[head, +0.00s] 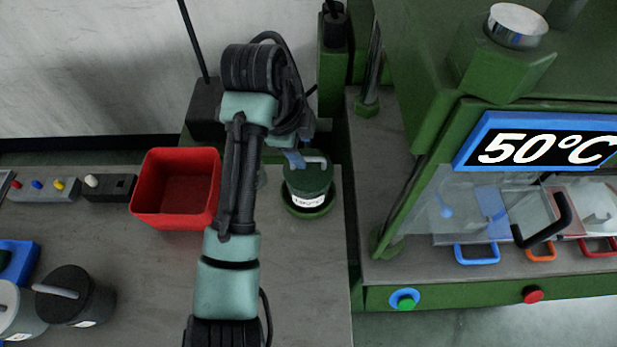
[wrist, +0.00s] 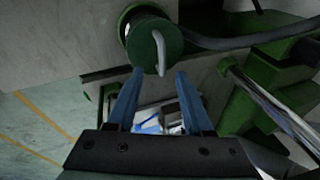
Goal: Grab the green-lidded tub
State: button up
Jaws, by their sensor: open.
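The green-lidded tub (head: 308,178) stands upright in a round green holder (head: 324,208) on the grey worktop, right of my arm. It has a pale label on its front and a light handle on its lid. In the wrist view the lid of the tub (wrist: 148,42) shows at the top centre, with the curved handle pointing down toward my fingers. My gripper (wrist: 160,72) is open, its two blue fingers apart with the handle's end near the gap between the tips. In the head view my gripper (head: 296,158) is at the lid, partly hidden by my arm; contact cannot be told.
A red bin (head: 178,190) stands left of my arm. A black-lidded tub (head: 72,296) and a blue tray (head: 18,264) are at lower left. A green machine with a 50°C display (head: 540,146) and clear guard stands close on the right. Bare worktop (head: 300,290) lies in front of the tub.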

aim_at(308, 158)
jog(key=shift+w+p+x, duration=0.2)
jog(key=shift+p+x, duration=0.3)
jog(key=shift+x, duration=2.6)
jog(key=shift+a+r, duration=0.1)
grip_shut()
jog(key=shift+r, duration=0.1)
